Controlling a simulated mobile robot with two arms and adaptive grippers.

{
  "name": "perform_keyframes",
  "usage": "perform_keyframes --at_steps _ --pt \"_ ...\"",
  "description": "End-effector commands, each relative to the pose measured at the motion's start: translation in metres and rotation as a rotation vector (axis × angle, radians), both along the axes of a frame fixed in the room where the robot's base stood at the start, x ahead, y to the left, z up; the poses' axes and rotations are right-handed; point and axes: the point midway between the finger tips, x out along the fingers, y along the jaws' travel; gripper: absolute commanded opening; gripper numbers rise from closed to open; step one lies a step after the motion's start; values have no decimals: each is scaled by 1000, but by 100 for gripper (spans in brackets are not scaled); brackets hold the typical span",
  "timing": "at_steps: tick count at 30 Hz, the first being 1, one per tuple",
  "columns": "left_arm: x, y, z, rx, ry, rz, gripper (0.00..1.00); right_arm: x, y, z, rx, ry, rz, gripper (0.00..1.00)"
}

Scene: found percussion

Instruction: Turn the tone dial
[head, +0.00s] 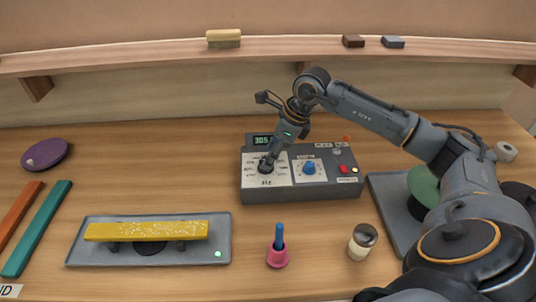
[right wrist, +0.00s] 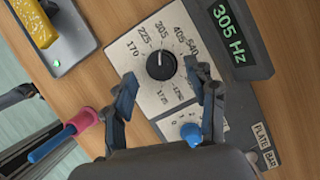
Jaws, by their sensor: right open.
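A grey tone generator box (head: 300,191) stands on the bench in the head view. Its black tone dial (head: 265,166) sits on a white scale marked Hz, and the dial also shows in the right wrist view (right wrist: 161,66). The display (right wrist: 232,35) reads 305 Hz. My right gripper (head: 270,160) is over the left part of the box, pointing down at the dial. In the right wrist view its fingers (right wrist: 166,85) are apart, and the dial lies between and just beyond the tips. I cannot tell contact. My left gripper is not in view.
A blue knob (head: 309,168) and a red switch (head: 344,169) are right of the dial. A grey plate with a yellow bar (head: 146,231) is at left. A pink holder with a blue handle (head: 277,257) and a small jar (head: 362,242) stand in front.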

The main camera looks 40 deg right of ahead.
Motion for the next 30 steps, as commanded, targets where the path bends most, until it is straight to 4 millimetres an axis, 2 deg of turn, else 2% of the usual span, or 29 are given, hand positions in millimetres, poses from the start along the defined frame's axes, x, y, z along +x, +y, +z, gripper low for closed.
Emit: perform_keyframes --at_steps 2,5,15,17,23,24,30 --pt "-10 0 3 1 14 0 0 3 3 -8 2 2 0 57" --pt "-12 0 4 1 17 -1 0 5 5 -16 0 1 0 57" --pt "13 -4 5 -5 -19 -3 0 6 5 -20 -1 -1 1 57" --pt "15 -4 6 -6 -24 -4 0 6 5 -20 -1 -1 1 47" --pt "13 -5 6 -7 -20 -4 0 6 5 -20 -1 -1 1 6" --pt "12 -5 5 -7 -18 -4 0 6 5 -20 -1 -1 1 3" --pt "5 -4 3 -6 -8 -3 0 6 5 -20 -1 -1 -15 3"
